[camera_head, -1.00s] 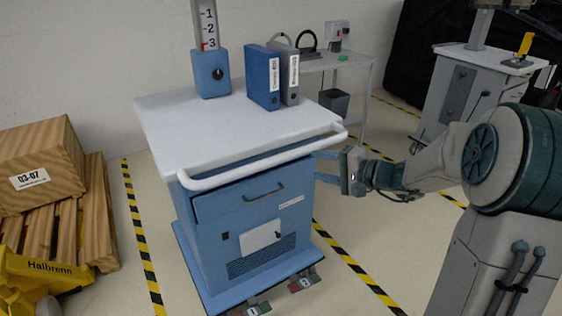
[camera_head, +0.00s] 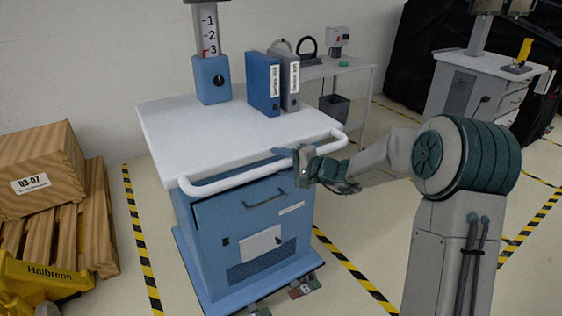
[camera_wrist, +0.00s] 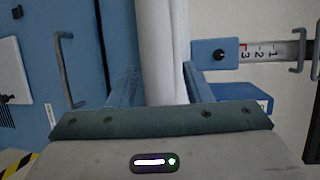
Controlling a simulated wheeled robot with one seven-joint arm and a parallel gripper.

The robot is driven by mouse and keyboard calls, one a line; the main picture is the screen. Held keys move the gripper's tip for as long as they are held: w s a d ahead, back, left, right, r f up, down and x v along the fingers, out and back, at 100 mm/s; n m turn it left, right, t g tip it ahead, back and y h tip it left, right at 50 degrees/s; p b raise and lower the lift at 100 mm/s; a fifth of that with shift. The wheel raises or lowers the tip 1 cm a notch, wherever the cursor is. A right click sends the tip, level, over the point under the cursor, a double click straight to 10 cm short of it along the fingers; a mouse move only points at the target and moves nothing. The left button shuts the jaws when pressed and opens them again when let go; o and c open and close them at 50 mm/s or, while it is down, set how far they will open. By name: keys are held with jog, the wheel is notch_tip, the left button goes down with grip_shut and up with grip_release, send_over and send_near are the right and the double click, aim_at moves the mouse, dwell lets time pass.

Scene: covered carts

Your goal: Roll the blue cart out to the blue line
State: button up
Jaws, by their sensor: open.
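The blue cart (camera_head: 212,232) stands in the middle of the head view, with a white top and a white push handle (camera_head: 225,182) along its near edge. My gripper (camera_head: 287,153) is at the right half of this handle. In the wrist view the handle (camera_wrist: 161,50) runs between the two blue fingers of my gripper (camera_wrist: 160,88), which are open on either side of it. I cannot tell whether a finger touches it. Small pedals (camera_head: 305,287) show at the cart's lower front. No blue line is in view.
Yellow-black floor strips (camera_head: 145,250) run along both sides of the cart. Binders (camera_head: 263,82) stand on the cart top. Another cart (camera_head: 455,88) is at back right.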

grip_shut()
jog(key=shift+s+f, duration=0.1)
